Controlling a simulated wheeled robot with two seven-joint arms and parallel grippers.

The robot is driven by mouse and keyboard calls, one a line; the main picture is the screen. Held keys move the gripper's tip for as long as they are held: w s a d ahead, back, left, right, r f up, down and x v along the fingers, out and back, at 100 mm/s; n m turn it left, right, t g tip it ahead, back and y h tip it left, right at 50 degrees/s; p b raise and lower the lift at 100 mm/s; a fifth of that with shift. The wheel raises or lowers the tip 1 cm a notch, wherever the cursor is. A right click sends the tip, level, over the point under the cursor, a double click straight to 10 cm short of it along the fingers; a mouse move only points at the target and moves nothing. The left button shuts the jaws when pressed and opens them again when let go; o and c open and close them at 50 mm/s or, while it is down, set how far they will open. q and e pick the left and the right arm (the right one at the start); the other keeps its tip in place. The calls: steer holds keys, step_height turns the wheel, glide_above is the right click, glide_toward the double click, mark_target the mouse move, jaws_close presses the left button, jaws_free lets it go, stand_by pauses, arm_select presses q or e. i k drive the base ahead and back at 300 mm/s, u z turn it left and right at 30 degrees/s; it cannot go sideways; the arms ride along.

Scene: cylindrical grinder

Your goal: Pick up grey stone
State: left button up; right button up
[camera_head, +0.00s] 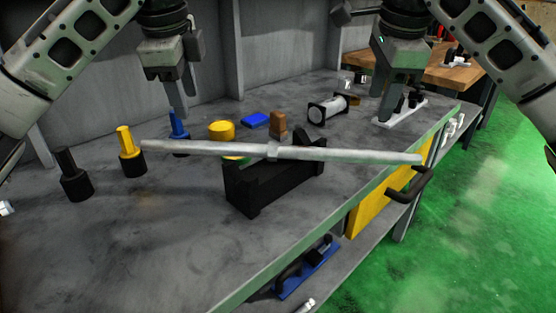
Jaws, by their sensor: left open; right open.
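No piece is plainly a grey stone. The closest match is a dark grey peg-like piece (75,174) with a thick round black base, upright at the left of the bench. Beside it stand a similar yellow-topped piece (126,151) and a blue-topped piece (178,133). My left gripper (179,112) is open and empty, pointing down just above or behind the blue-topped piece, to the right of the dark grey one. My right gripper (390,112) is open and points down at the white plate (402,116); its fingertips partly overlap the plate's black parts.
A long metal shaft (350,155) lies across a black stand (265,185), one end reaching toward the bench's right edge. Behind are a yellow round piece (221,130), a blue box (256,120), a brown block (278,124) and a framed white cylinder (328,109). The front-left bench is clear.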

mark_target(277, 131)
steer(key=k, duration=1)
